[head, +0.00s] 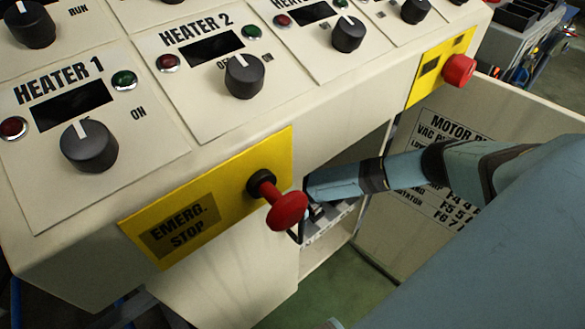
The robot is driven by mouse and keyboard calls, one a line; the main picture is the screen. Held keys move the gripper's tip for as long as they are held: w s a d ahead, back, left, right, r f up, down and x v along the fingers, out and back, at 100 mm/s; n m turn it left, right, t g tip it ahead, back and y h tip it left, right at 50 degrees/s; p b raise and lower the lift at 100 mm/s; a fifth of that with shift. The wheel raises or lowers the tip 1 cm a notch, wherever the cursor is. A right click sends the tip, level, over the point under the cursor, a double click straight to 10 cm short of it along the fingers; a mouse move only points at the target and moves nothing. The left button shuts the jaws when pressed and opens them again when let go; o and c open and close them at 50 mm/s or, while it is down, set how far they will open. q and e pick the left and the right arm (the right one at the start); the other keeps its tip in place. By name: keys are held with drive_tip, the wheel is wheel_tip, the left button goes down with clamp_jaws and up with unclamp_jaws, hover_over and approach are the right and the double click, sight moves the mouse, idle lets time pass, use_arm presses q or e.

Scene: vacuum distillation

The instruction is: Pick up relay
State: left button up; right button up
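No relay can be made out. My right arm comes in from the right and reaches into the open cabinet under the control panel. Its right gripper (314,212) is mostly hidden behind the red emergency stop knob (287,210) and the panel edge. Only a small dark part of it shows, so I cannot see its fingers or whether it holds anything. My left gripper is out of view.
The control panel (200,130) has heater dials, and its yellow emergency stop plate (215,190) overhangs the cabinet opening. A second red knob (459,70) sticks out at the upper right. An open cabinet door (400,235) with a "MOTOR" label stands behind my arm. Green floor (345,285) shows below.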

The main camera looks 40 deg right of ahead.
drive_tip(key=shift+f, duration=0.65)
drive_tip(key=c, duration=1)
drive_tip(key=shift+r, duration=0.1)
